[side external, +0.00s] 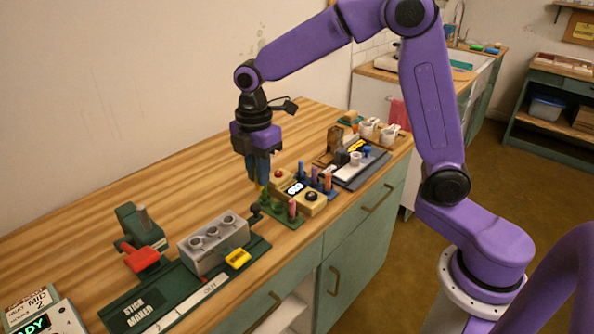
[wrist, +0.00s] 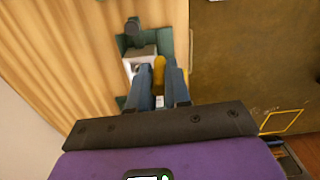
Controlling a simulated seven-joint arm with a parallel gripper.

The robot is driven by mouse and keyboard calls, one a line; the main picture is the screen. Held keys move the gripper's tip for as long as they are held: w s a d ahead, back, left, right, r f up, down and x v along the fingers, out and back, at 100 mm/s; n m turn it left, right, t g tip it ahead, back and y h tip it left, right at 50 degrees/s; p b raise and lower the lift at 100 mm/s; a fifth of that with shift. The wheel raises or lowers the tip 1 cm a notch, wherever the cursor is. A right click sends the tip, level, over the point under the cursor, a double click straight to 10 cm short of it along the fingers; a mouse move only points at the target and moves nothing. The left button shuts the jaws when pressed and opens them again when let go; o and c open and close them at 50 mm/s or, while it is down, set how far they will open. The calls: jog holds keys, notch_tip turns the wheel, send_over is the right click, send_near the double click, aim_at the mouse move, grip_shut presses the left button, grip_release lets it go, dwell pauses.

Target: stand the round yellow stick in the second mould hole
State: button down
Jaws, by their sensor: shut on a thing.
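My gripper (side external: 258,190) is shut on the round yellow stick, which shows between the two blue fingers in the wrist view (wrist: 159,70). In the side view the fingers hang over the wooden table beside the green stick rack (side external: 280,212), and the stick is mostly hidden by them. The grey mould block (side external: 214,258), with a row of round holes on top, stands on the dark green stick maker base to the left of my gripper. Part of the grey block also shows in the wrist view (wrist: 135,66), partly hidden by the stick and fingers.
A red lever (side external: 142,259) and green press stand left of the mould, and a yellow block (side external: 238,258) sits in front of it. Right of my gripper are a beige button box (side external: 312,204), a grey tray with cups and several sticks. The table behind is clear.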

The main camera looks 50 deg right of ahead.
jog(key=w+a+n, duration=0.2)
jog(key=w+a, duration=0.3)
jog(key=a, duration=0.5)
jog(key=shift+a+f, duration=0.2)
jog(key=shift+f, duration=4.85)
jog(key=c, duration=1)
grip_release()
notch_tip(320, 180, up, 17)
jog(key=shift+r, duration=0.2)
